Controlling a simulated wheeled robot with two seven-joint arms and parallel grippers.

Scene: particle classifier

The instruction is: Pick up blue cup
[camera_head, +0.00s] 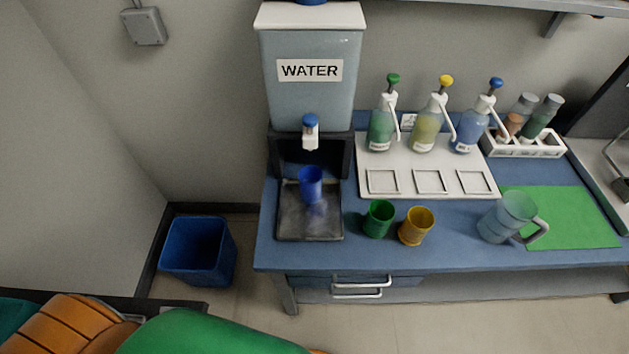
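The blue cup (311,184) stands on the dark drip tray (294,228) of the water dispenser (308,98), below its blue-topped tap (310,131). No gripper is in the camera_head view. Part of my own body, orange and green, shows along the bottom left edge, well apart from the cup.
A green cup (378,219) and a yellow cup (416,227) stand right of the tray on the blue counter (460,254). A clear pitcher (506,217) is further right. Pump bottles stand on a white board (399,169). A blue bin (200,250) is on the floor.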

